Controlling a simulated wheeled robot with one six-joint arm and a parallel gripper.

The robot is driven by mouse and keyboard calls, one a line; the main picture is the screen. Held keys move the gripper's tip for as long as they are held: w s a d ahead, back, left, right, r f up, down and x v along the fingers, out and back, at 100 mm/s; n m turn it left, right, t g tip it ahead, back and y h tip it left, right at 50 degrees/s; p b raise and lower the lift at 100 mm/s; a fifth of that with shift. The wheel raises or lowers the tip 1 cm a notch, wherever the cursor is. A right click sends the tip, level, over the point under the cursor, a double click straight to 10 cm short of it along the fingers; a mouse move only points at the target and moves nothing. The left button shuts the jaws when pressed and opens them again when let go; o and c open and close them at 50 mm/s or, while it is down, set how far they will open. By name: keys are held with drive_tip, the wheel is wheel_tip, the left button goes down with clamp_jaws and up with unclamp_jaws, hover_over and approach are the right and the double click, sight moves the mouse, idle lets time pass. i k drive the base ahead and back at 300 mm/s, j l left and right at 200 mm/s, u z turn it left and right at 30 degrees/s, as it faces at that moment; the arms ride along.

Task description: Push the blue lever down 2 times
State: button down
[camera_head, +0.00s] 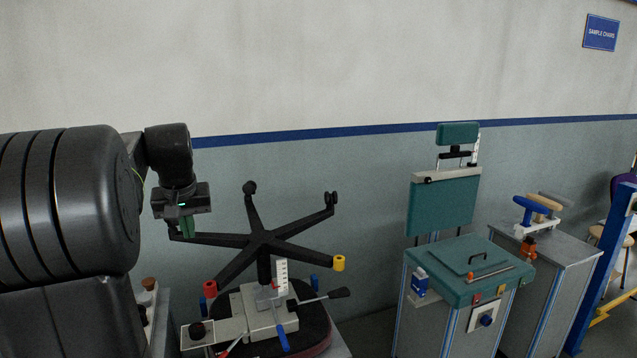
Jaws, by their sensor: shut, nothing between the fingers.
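An upside-down office chair base with a grey metal mechanism (262,312) stands at the lower middle of the head view. A blue lever (283,338) hangs at the front of this mechanism, angled downward. My gripper (187,233) is up and to the left of the blue lever, pointing down, with green fingers shut and empty. It is apart from the lever and appears near a leg of the black five-armed base (262,242).
Red (210,289) and yellow (339,263) caps and small blue posts surround the mechanism. A teal test stand (465,270) and a grey cabinet (560,255) with a blue-handled device stand to the right. The wall is behind.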

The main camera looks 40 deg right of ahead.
sight(265, 297)
drive_tip(key=i+l+u, duration=0.3)
drive_tip(key=l, duration=1.55)
drive_tip(key=k+l+u, duration=0.1)
drive_tip(key=l+u, duration=0.2)
drive_tip(key=l, duration=1.55)
